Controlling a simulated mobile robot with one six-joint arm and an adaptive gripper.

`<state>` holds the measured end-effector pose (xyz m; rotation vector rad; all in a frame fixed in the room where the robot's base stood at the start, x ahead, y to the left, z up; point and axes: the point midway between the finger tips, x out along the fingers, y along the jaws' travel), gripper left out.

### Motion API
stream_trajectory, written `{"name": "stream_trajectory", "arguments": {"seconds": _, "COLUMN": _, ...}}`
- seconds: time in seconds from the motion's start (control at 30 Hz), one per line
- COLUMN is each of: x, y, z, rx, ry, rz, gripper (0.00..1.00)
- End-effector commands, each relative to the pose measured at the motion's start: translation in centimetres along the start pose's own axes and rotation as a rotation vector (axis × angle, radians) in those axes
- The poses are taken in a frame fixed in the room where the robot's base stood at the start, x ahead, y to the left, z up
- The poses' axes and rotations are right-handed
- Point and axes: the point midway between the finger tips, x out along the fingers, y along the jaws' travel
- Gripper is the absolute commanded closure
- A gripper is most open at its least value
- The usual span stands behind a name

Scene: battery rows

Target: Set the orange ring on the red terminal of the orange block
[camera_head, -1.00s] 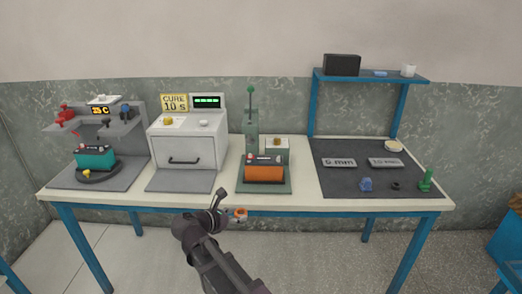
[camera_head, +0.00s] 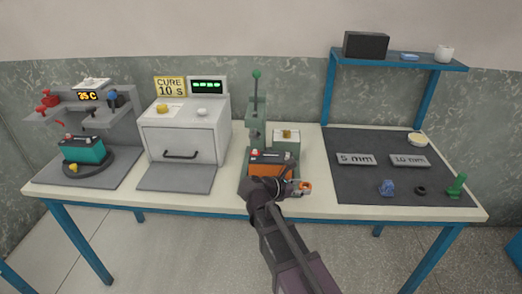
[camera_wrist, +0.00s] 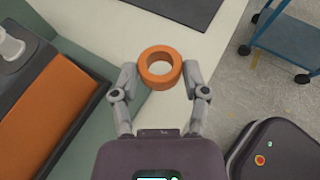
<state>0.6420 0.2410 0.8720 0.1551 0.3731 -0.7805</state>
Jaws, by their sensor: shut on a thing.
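The orange ring (camera_wrist: 145,76) is gripped between the fingertips of my gripper (camera_wrist: 160,80) in the wrist view. In the head view the ring (camera_head: 305,187) shows at the end of my gripper (camera_head: 297,187), just right of the orange block. The orange block (camera_head: 270,166) stands on its green-grey stand, partly hidden by my arm. A red terminal (camera_head: 255,152) shows on the left of its dark top, with a pale terminal to the right. In the wrist view the orange block (camera_wrist: 45,118) lies to the left, below and apart from the ring.
A green press column (camera_head: 257,110) rises behind the block, with a small box (camera_head: 286,140) beside it. The white oven (camera_head: 180,140) stands left. A dark mat (camera_head: 390,185) with small parts lies right. A wheeled cart (camera_wrist: 285,40) shows in the wrist view.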

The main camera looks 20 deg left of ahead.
Motion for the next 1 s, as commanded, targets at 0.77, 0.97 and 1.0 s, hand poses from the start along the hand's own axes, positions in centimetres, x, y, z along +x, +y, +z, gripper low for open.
{"name": "stream_trajectory", "arguments": {"seconds": 0.77, "x": -3.8, "y": 2.4, "z": -0.2, "rx": -0.022, "ry": 0.000, "rz": 0.052, "gripper": 0.63}}
{"name": "stream_trajectory", "arguments": {"seconds": 0.97, "x": -8.7, "y": 5.2, "z": -0.1, "rx": -0.047, "ry": 0.000, "rz": 0.113, "gripper": 0.63}}
{"name": "stream_trajectory", "arguments": {"seconds": 1.0, "x": -9.9, "y": 5.8, "z": -0.1, "rx": -0.053, "ry": 0.000, "rz": 0.129, "gripper": 0.63}}
